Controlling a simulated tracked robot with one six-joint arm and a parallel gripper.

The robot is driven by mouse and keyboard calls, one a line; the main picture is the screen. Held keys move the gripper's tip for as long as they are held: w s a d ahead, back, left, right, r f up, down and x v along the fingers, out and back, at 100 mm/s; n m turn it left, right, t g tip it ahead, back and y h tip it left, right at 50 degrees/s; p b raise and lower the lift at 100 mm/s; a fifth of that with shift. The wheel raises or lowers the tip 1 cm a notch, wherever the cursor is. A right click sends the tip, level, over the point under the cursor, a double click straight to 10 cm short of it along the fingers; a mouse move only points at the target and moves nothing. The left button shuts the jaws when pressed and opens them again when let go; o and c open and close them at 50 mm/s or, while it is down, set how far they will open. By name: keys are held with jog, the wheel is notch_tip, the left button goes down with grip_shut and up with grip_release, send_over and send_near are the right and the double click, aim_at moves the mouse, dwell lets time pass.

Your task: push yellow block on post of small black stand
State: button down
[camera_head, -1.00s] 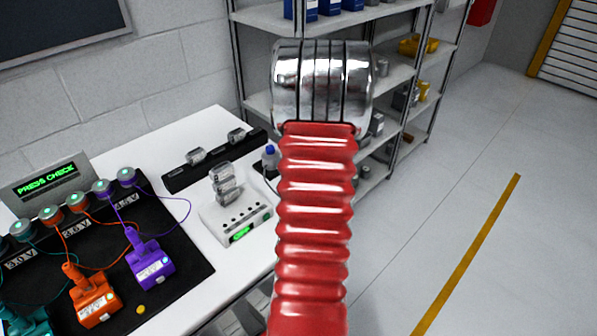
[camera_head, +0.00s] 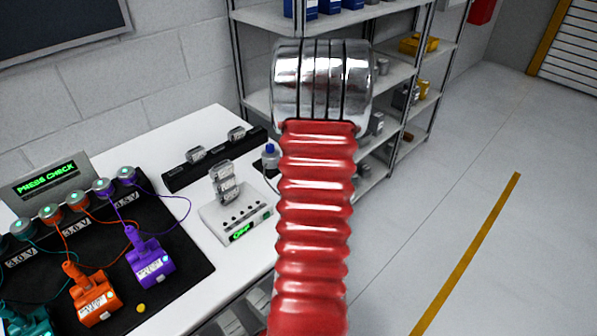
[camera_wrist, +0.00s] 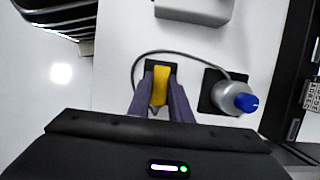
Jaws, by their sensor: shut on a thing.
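The yellow block (camera_wrist: 160,85) is in the wrist view, between the two purple-grey fingers of my gripper (camera_wrist: 161,94), which are shut on it. A small black stand (camera_wrist: 171,70) shows behind and around the block, with a grey cable running from it. Whether the block touches the stand or its post cannot be told, as the block and fingers cover the post. In the head view the block, the stand's post and my gripper are hidden behind my red and chrome arm.
A grey bottle-shaped part with a blue cap (camera_wrist: 246,102) stands on a black pad just right of my gripper. It also shows in the head view (camera_head: 270,157). A white box with green display (camera_head: 236,218) is nearby. Purple (camera_head: 150,262) and orange (camera_head: 94,300) devices lie on the black mat.

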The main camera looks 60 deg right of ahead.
jog(key=shift+f, duration=0.15)
jog(key=c, duration=1.5)
grip_release()
jog(key=shift+c, duration=0.2)
jog(key=v, duration=1.3)
jog(key=shift+d+r, duration=0.15)
jog(key=shift+r, duration=0.25)
